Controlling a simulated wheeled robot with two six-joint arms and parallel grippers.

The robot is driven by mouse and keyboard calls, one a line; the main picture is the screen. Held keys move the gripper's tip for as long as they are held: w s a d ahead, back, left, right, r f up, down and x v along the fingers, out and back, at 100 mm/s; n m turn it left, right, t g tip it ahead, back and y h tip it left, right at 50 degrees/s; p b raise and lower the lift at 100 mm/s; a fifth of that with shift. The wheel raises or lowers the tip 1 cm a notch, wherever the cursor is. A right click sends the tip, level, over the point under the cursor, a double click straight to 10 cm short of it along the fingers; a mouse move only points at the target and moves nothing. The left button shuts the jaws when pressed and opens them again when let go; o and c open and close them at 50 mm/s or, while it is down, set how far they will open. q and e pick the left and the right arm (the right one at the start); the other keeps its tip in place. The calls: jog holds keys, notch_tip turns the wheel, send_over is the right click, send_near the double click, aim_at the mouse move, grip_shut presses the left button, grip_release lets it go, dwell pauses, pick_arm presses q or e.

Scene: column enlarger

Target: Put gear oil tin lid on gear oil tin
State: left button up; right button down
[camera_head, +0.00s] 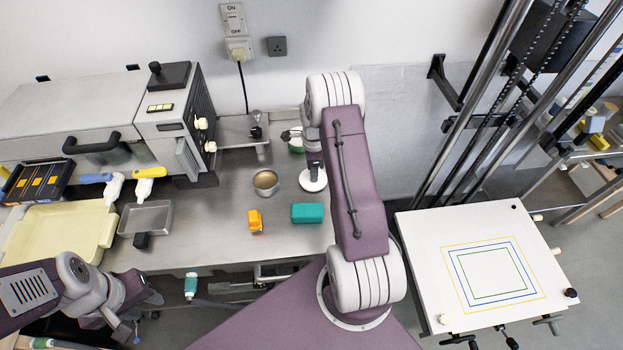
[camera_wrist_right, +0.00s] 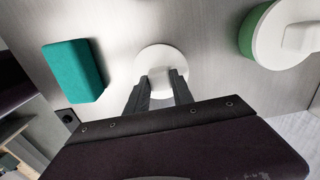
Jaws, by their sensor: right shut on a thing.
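A round white lid with a raised knob (camera_wrist_right: 153,58) is between the fingers of my right gripper (camera_wrist_right: 160,92), which is shut on the knob. The same lid shows in the head view (camera_head: 313,181), below the right gripper (camera_head: 314,164). I cannot tell whether its rim touches the bench. An open round tin with a tan inside (camera_head: 265,181), which looks like the gear oil tin, stands on the bench to the left of the lid, apart from it. My left gripper (camera_head: 143,307) is low at the left, past the bench's front edge; its fingers are unclear.
A green tin with a white lid (camera_wrist_right: 280,35) stands behind my right gripper. A teal block (camera_head: 307,213) and an orange object (camera_head: 255,221) lie in front of the tin and lid. A metal tray (camera_head: 147,217) is at left. The bench between tin and lid is clear.

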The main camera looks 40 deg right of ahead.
jog(key=shift+r, duration=0.25)
jog(key=shift+r+p, duration=1.5)
jog(key=shift+r, duration=0.15)
jog(key=shift+r, duration=0.1)
notch_tip(320, 180, up, 4)
jog(key=p, duration=0.3)
jog(key=shift+a+r+p, duration=0.1)
jog(key=shift+r+p, duration=0.05)
jog(key=shift+p, duration=0.15)
jog(key=w+a, duration=0.2)
jog(key=a, duration=0.2)
jog(key=w+a+f, duration=0.1)
jog(key=w+a, duration=0.2)
jog(key=a, duration=0.2)
jog(key=w+a, duration=0.2)
jog(key=a, duration=0.3)
jog(key=shift+w+f+b, duration=0.2)
jog(key=shift+w+b, duration=0.2)
jog(key=shift+d+f+b, duration=0.1)
jog(key=shift+f+b, duration=0.5)
jog(key=shift+f, duration=0.4)
